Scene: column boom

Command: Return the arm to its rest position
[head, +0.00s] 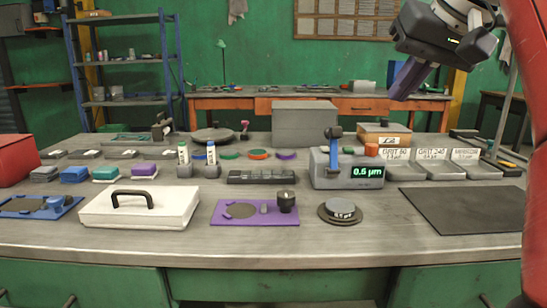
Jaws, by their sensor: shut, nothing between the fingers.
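My gripper (409,79) is at the upper right in the head view, hanging from my arm well above the workbench (300,256). Its fingers point down and to the left. They are shut together with nothing held. It is apart from everything on the bench.
A gauge (330,178) reading 0.6 µm stands mid-bench, with labelled grit trays (433,168) to its right. A white lidded box (110,207), purple plate (227,211), round weight (340,211) and dark mat (465,211) lie along the front. The air around my gripper looks clear.

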